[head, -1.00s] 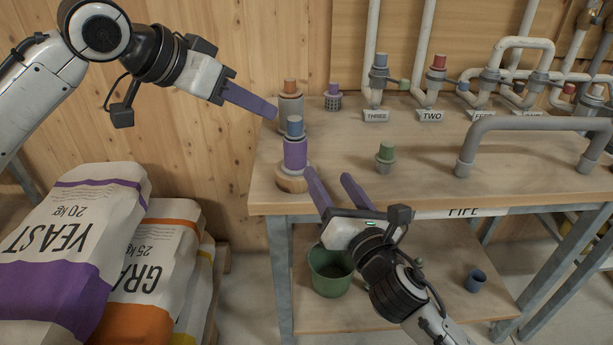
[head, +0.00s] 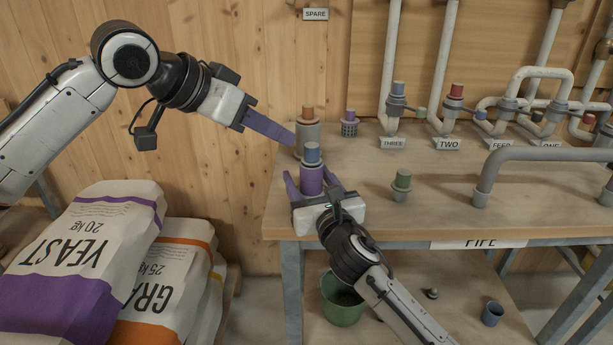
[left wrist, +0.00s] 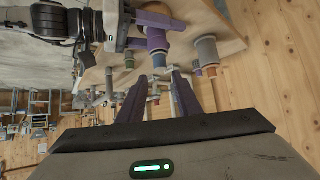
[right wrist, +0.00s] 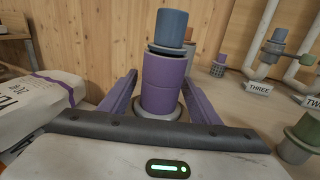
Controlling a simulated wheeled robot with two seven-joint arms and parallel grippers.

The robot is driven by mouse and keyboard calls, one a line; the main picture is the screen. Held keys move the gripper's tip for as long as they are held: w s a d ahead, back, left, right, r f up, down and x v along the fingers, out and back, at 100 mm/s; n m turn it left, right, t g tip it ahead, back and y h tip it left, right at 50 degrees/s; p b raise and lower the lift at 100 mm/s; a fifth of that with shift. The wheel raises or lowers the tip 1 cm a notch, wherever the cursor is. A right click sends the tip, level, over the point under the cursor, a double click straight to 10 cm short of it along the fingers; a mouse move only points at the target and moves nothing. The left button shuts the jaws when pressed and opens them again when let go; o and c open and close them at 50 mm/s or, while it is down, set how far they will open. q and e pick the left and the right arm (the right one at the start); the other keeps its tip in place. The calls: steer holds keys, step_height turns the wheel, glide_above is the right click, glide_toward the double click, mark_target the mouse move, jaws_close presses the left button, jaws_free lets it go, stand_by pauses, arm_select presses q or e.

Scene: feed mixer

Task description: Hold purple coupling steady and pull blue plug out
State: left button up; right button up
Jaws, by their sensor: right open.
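The purple coupling (head: 311,181) stands upright near the table's left front corner. It also shows in the right wrist view (right wrist: 163,83). The blue plug (head: 312,153) sits in its top, and it shows large in the right wrist view (right wrist: 171,27). My right gripper (head: 308,180) is open, low at the coupling, with one purple finger on each side; the right wrist view shows gaps beside the coupling. My left gripper (head: 291,141) is open and empty, its fingers pointing right, a little above and left of the plug. The coupling's lower part is partly hidden by the right gripper.
A grey coupling with an orange plug (head: 307,114) stands just behind. A purple plug in a grey basket (head: 350,124) and a green plug (head: 402,180) stand to the right. Grey pipe (head: 550,154) spans the table's right side. Feed sacks (head: 90,250) lie left; a green bucket (head: 342,300) is below.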

steer(key=shift+w+a, duration=0.2)
steer(key=shift+w, duration=0.4)
steer(key=shift+c, duration=0.5)
